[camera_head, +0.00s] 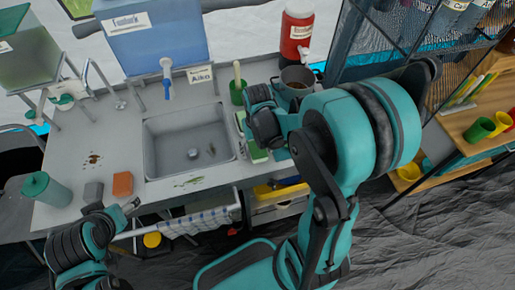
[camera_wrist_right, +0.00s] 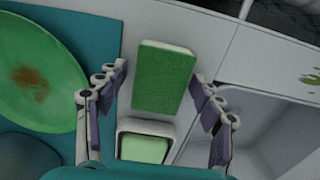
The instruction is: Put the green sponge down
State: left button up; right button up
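The green sponge (camera_wrist_right: 160,77) is a thick block with a pale edge. It lies on the light counter, and its green side also shows in the head view (camera_head: 257,154), right of the sink and partly hidden by my arm. My right gripper (camera_wrist_right: 158,74) is open above the counter, one finger on each side of the sponge in the wrist view, with a visible gap on both sides. My left gripper (camera_head: 128,208) is at the counter's front left edge; its fingers are too small to read.
A white dish with a green inside (camera_wrist_right: 145,149) sits close beside the sponge. A stained green plate (camera_wrist_right: 40,78) lies on the other side. The sink (camera_head: 188,142) is nearby.

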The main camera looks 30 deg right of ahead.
jog(key=shift+r, duration=0.25)
notch_tip(320, 180, up, 12)
jog(key=p, duration=0.5)
jog(key=s+a+r+n+t, duration=0.2)
jog(key=s+a+r+t, duration=0.3)
jog(key=a+t, duration=0.2)
jog(key=shift+r+n, duration=0.4)
